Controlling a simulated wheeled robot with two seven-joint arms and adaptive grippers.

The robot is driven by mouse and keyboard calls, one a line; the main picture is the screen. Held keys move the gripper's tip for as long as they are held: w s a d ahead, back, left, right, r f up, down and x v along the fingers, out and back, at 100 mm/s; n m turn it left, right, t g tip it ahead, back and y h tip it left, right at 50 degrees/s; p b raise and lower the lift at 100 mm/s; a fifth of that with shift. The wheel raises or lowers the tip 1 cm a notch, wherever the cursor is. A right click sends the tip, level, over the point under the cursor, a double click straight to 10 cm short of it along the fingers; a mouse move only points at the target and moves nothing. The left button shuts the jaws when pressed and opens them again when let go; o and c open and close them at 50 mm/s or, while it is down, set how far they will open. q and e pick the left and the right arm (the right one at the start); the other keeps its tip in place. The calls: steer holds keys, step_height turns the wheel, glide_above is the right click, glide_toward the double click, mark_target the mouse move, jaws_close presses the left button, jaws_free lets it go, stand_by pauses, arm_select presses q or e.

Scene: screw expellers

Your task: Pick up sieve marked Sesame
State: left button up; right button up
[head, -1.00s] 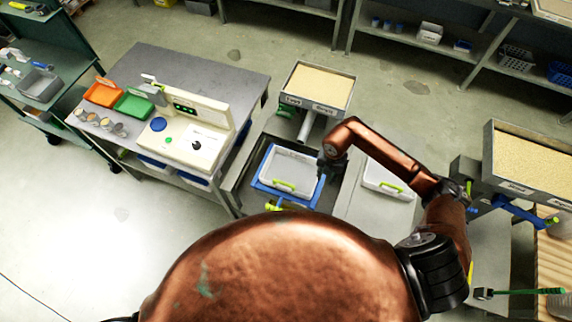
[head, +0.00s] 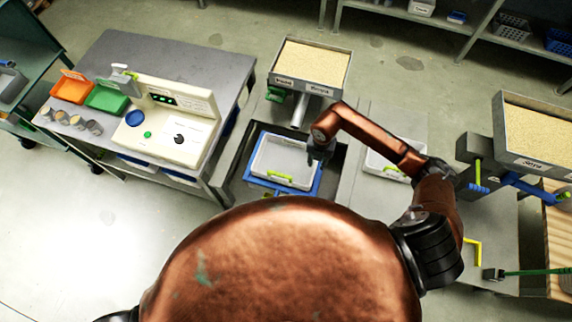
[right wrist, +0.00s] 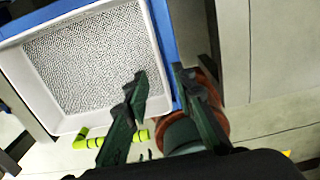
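A white tray-like sieve (head: 282,158) with a light-green handle sits in a blue frame (head: 251,176) on a dark stand. No Sesame marking is readable on it. The right wrist view shows its mesh floor (right wrist: 88,60) and white walls close up. A second white tray with a green handle (head: 380,163) lies to the right, partly behind my arm. My right gripper (head: 318,155) is at the first sieve's right edge. In the right wrist view its fingers (right wrist: 160,75) are apart, one over the sieve's right wall, the other outside the blue frame. My left gripper is out of view.
A grain-filled hopper (head: 312,66) stands behind the sieve, its labels hard to read. Another hopper (head: 535,127), seemingly marked Soya, is at the right. A bench with a cream machine (head: 172,125) and orange and green bins stands left. Open floor lies at lower left.

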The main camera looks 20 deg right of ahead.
step_height(320, 180, down, 3)
steer(key=shift+r, duration=0.1)
step_height(320, 180, down, 4)
steer(key=shift+w+r+p, duration=0.1)
steer(key=shift+r+p, duration=0.15)
steer(key=shift+p, duration=0.1)
steer(key=shift+f, duration=0.4)
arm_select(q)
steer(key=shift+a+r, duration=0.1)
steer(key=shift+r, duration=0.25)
arm_select(e)
steer(key=shift+d, duration=0.1)
steer(key=shift+c, duration=0.7)
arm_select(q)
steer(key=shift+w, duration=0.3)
arm_select(e)
jaws_close()
